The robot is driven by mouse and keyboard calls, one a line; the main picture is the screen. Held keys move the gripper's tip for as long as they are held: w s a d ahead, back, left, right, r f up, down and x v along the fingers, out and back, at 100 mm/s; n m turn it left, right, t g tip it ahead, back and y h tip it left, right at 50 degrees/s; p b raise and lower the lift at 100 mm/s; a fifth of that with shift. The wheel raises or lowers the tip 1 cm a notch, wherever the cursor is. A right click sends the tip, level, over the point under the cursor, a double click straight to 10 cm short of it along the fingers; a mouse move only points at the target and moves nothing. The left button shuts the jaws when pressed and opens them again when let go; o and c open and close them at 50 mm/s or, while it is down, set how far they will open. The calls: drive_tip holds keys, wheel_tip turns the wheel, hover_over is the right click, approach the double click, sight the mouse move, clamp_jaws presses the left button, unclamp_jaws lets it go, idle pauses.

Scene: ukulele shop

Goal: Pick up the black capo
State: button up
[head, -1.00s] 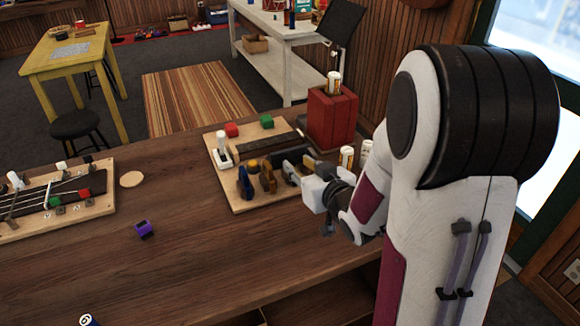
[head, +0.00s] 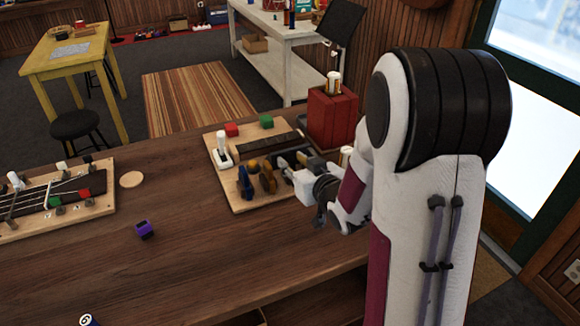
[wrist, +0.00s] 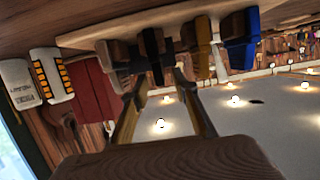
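The black capo (wrist: 152,45) stands in a row of capos in the wrist view. Its free end hangs between my two fingertips, nearer the left one. My gripper (wrist: 161,80) is open, its fingers apart with clear space beside the capo. In the head view, my gripper (head: 287,168) is at the right part of the capo row on the wooden board (head: 228,190). There the black capo cannot be told clearly from the dark shapes by my fingers.
A blue capo (head: 245,183) and a brown one (head: 268,179) stand left of my gripper. A red box (head: 331,118) stands behind it. White-and-orange bottles (wrist: 52,75) show in the wrist view.

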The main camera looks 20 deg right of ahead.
drive_tip(key=shift+x, duration=1.15)
clamp_jaws()
